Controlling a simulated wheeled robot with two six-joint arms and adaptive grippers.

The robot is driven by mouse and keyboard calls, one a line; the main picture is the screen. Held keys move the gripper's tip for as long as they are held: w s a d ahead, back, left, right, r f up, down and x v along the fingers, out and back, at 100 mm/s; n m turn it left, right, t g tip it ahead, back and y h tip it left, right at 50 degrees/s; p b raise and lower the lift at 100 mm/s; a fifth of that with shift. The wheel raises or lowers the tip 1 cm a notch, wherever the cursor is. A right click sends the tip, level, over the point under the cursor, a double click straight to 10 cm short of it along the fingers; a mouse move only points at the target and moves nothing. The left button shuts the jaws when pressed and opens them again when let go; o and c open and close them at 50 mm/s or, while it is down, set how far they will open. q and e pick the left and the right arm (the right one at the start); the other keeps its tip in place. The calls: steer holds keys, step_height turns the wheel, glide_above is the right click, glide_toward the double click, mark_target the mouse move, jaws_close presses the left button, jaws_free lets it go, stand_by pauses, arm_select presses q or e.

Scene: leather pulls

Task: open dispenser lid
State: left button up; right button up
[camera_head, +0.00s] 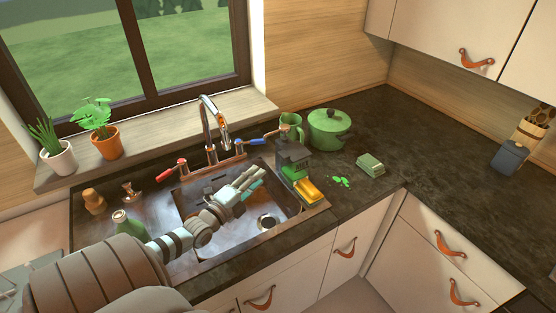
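My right gripper is not in view.
A yellow sponge (307,190) is at the holder's front. Green pieces (341,181) lie nearby. The faucet (214,122) rises behind the sink (238,245). The right counter is mostly clear.

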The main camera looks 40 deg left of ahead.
mark_target(281, 157)
arm_select(q)
steer(key=w+b, duration=0.1)
steer(key=w, duration=0.2)
steer(key=w+b, duration=0.1)
steer(key=w, duration=0.3)
steer(key=w+a+b, duration=0.1)
steer(key=w+b, duration=0.1)
steer(key=w, duration=0.2)
steer(key=shift+w, duration=0.25)
steer(key=shift+c, duration=0.2)
jaws_close()
